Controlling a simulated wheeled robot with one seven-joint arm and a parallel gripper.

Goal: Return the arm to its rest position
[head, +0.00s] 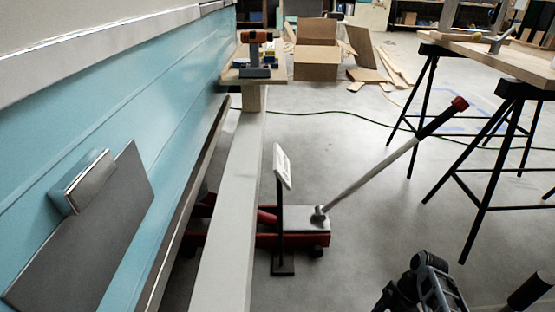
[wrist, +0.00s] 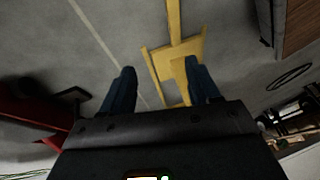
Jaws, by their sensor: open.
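My gripper (wrist: 160,76) shows in the wrist view with its two dark blue fingers spread apart. Nothing is between the fingers; the grey floor and a yellow frame-like object (wrist: 175,48) show beyond them. In the head view, dark jointed parts of my arm (head: 428,285) show at the bottom right, above the floor. I cannot make out the fingertips there.
The turquoise camper side (head: 100,110) fills the left, with a pale beam (head: 228,215) beside it. A red floor jack (head: 300,240) has a long raised handle. A trestle table (head: 500,58) stands right, a cardboard box (head: 316,62) behind. Open floor lies between.

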